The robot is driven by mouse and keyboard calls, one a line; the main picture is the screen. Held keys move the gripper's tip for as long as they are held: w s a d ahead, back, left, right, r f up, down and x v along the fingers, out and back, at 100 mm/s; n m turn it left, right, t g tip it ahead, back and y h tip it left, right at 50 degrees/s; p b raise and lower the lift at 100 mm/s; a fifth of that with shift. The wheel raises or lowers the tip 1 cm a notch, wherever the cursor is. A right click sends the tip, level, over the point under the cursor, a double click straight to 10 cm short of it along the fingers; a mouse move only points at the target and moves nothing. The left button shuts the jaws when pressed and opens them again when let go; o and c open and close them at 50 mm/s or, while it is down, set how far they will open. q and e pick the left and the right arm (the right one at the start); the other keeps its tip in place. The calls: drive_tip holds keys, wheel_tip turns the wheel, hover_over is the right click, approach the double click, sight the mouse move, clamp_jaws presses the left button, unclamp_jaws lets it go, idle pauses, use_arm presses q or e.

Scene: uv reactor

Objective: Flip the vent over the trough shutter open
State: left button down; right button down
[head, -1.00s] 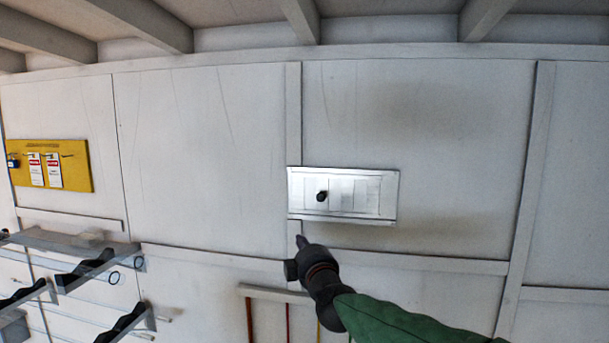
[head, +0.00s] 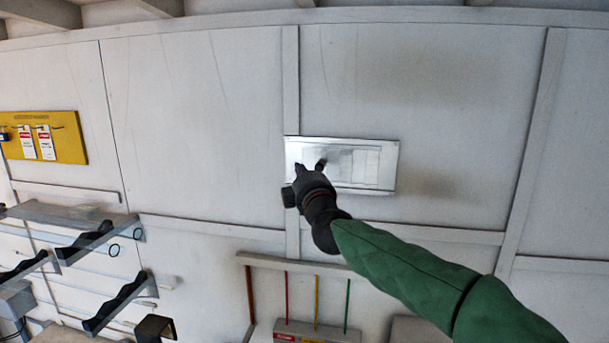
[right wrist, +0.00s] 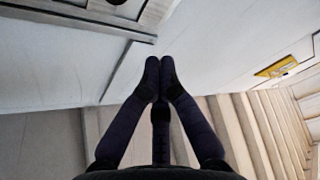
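The vent shutter is a shiny metal louvred panel (head: 372,165) on the white wall, right of centre in the head view. A small black knob (head: 321,163) stands out from its left half. The panel lies flat against the wall. My right gripper (head: 299,168) is in front of the panel's lower left part, its tips just left of the knob, and hides that corner. I cannot tell whether it touches the panel. In the right wrist view its two fingers (right wrist: 159,68) are together with nothing between them. My left gripper is not in view.
A yellow lockout board (head: 62,138) hangs on the wall at the far left. Grey brackets with black wavy rests (head: 90,240) stick out below it. A rack (head: 290,265) with coloured rods is below the panel. The wall around the panel is bare.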

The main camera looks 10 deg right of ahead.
sight(321, 163)
drive_tip(key=shift+w+d+f+b, duration=0.15)
drive_tip(key=shift+w+d+b, duration=0.25)
drive_tip(key=shift+w, duration=0.5)
drive_tip(key=shift+w+d+f+b, duration=0.2)
drive_tip(key=shift+w+d, duration=0.4)
drive_tip(key=shift+w, duration=0.35)
drive_tip(key=shift+w+d+f+b, duration=0.2)
drive_tip(key=shift+w+d, duration=0.3)
drive_tip(key=shift+w, duration=0.4)
drive_tip(key=shift+r, duration=0.1)
drive_tip(key=d, duration=0.1)
drive_tip(key=s+d, duration=0.1)
drive_tip(key=d+b, duration=0.1)
drive_tip(key=shift+s+d, duration=0.35)
drive_tip(key=shift+d, duration=0.05)
drive_tip(key=shift+w+a, duration=0.1)
